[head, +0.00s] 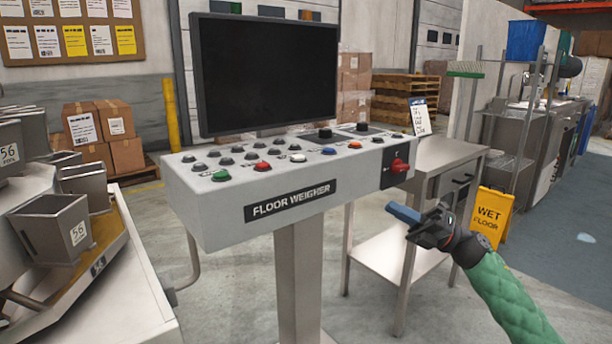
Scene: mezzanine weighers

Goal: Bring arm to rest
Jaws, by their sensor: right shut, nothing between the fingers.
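My right gripper (405,214) is in the right half of the head view, at the end of my green-sleeved right arm (512,300), which comes in from the lower right. Its blue fingers are shut with nothing between them and point left. It shows in front of the steel side table, to the right of and below the floor weigher console (290,198). I see a gap in the picture between the fingertips and the console. My left gripper and left arm are not in view.
The console carries a dark screen (265,72), several buttons and a red rotary switch (398,166). A steel table (436,152) stands behind my gripper. Weigher buckets (58,228) are at left. A yellow wet floor sign (490,214) stands behind my wrist.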

